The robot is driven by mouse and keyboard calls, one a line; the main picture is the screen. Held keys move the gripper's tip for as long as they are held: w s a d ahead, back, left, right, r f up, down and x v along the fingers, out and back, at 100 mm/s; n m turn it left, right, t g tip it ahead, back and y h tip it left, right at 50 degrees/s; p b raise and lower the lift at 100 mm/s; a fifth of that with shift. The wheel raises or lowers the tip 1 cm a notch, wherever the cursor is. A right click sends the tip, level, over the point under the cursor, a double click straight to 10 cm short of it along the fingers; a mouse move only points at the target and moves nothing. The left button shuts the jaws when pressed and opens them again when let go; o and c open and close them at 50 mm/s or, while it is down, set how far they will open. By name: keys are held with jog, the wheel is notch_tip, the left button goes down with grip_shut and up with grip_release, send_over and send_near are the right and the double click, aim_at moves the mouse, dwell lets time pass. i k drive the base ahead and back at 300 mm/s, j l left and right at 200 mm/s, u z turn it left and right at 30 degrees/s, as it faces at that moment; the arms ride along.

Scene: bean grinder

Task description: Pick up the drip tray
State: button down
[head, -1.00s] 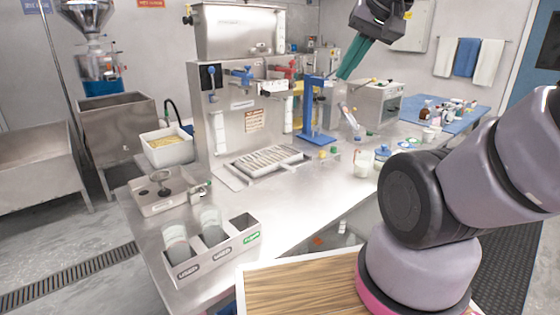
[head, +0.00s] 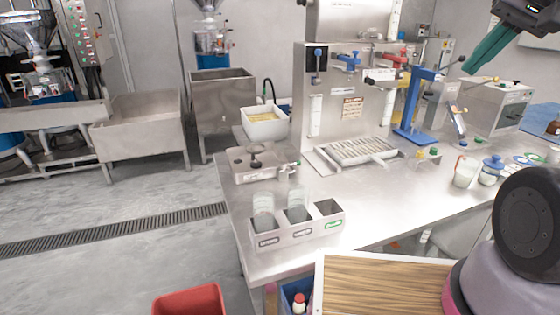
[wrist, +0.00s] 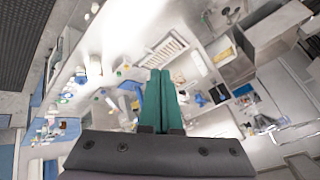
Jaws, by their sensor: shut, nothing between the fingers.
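The drip tray (head: 355,149) is a flat metal tray with a slatted grate. It lies on the steel counter at the foot of the dispensing machine in the head view. It also shows in the wrist view (wrist: 165,52), beyond the fingertips. My gripper (head: 474,66) has green fingers and is raised high at the upper right of the head view, well away from the tray. In the wrist view its two green fingers (wrist: 160,72) lie together, shut and empty.
The dispensing machine (head: 340,95) rises behind the tray. A blue stand (head: 418,110) is close on its right. A cup holder (head: 298,229) with labelled slots stands at the front left. A white jar (head: 464,172) and a blue-lidded jar (head: 490,170) are at the right. The counter (head: 385,192) before the tray is clear.

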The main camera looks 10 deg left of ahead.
aim_at(356, 152)
jog(key=l+u, duration=0.1)
jog(key=u, duration=0.25)
jog(key=i+l+u, duration=0.1)
jog(key=u, duration=0.25)
jog(key=l+u, duration=0.3)
jog(key=l, duration=0.4)
jog(key=l+u, duration=0.3)
jog(key=l, duration=1.35)
